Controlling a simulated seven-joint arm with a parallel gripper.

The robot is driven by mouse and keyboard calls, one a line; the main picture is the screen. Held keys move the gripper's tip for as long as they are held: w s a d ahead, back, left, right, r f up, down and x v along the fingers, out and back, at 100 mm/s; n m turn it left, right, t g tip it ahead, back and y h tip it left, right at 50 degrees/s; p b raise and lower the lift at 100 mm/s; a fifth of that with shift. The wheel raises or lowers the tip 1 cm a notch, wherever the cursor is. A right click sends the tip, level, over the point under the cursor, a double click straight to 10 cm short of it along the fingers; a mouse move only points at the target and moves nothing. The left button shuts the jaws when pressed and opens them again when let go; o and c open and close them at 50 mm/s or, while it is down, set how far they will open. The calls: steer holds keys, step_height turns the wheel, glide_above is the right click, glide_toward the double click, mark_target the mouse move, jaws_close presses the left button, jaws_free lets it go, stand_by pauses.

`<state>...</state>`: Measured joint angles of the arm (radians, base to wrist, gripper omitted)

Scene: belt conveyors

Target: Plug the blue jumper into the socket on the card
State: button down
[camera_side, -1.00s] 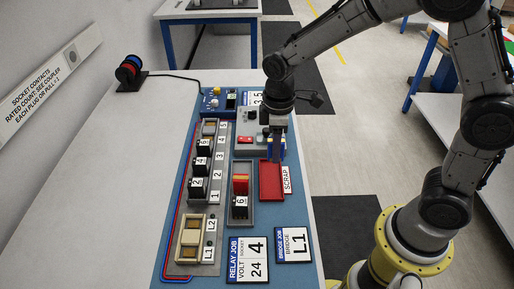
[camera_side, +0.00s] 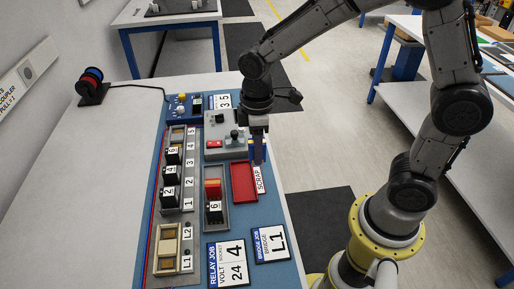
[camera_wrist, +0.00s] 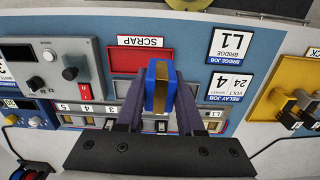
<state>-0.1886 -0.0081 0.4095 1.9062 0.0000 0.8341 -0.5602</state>
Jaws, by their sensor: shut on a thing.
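The blue jumper (camera_wrist: 161,88), with a brass-coloured strip down its middle, is between the fingers of my gripper (camera_wrist: 158,112) in the wrist view.
A cream block (camera_side: 167,248) sits on the strip's near end. Black numbered relays (camera_side: 171,175) stand along the strip. A grey tray (camera_side: 224,222) holds a relay marked 6 and a red part. A grey control box (camera_side: 224,122) stands behind the scrap tray.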

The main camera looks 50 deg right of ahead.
steer(key=shift+r+m, duration=0.15)
steer(key=shift+m, duration=0.25)
steer(key=w+a+r+m, duration=0.2)
steer(key=w+a, duration=0.2)
steer(key=w, duration=0.1)
steer(key=n, duration=0.3)
glide_toward(168, 265)
steer(key=shift+f, duration=2.4)
steer(key=shift+f, duration=0.65)
